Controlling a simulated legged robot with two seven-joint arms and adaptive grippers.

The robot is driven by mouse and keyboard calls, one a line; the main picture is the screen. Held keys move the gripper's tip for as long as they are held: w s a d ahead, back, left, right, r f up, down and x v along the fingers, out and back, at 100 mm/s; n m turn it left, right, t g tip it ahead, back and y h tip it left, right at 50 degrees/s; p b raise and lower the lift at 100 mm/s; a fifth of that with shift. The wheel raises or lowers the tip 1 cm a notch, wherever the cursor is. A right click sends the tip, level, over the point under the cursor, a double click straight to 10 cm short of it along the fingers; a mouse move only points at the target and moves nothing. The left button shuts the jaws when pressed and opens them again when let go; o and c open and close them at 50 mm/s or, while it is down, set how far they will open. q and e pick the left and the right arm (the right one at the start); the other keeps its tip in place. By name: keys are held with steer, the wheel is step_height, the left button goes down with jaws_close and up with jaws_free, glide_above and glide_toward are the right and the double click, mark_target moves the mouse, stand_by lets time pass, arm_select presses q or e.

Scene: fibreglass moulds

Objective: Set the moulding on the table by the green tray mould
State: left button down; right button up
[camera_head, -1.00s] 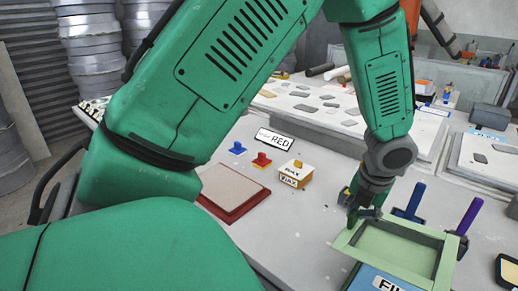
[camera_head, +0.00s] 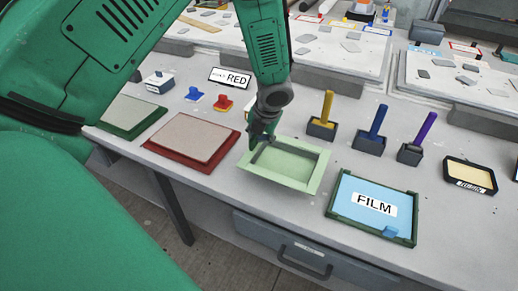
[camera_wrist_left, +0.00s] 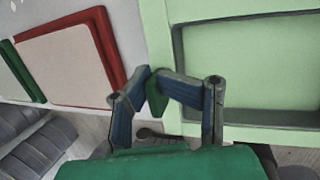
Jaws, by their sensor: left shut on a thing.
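The moulding, a pale green shallow tray with a raised rim (camera_head: 285,178), is in the middle of the head view. My left gripper (camera_head: 261,138) is shut on its left rim. In the wrist view the fingertips (camera_wrist_left: 152,88) meet at the edge of the moulding (camera_wrist_left: 250,75), with a small green piece between them. I cannot tell whether the moulding touches the table or hangs just above it. The green tray mould, a beige panel in a dark green frame (camera_head: 125,133), lies at the left, partly hidden by my arm. My right gripper is not in view.
A red-framed mould (camera_head: 178,158) lies between the green one and the moulding. A FILM tray (camera_head: 336,213) is to the right. Yellow, blue and purple-handled tools (camera_head: 373,130) stand behind it. A RED sign (camera_head: 229,78) and small knobbed blocks (camera_head: 222,102) stand at the back left.

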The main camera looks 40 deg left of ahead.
mark_target(258, 145)
arm_select(q)
step_height(258, 145, down, 3)
steer(key=shift+s, duration=0.1)
steer(key=shift+f, duration=0.4)
steer(key=c, duration=1.2)
jaws_free()
steer(key=v, duration=1.2)
steer(key=shift+p, duration=0.4)
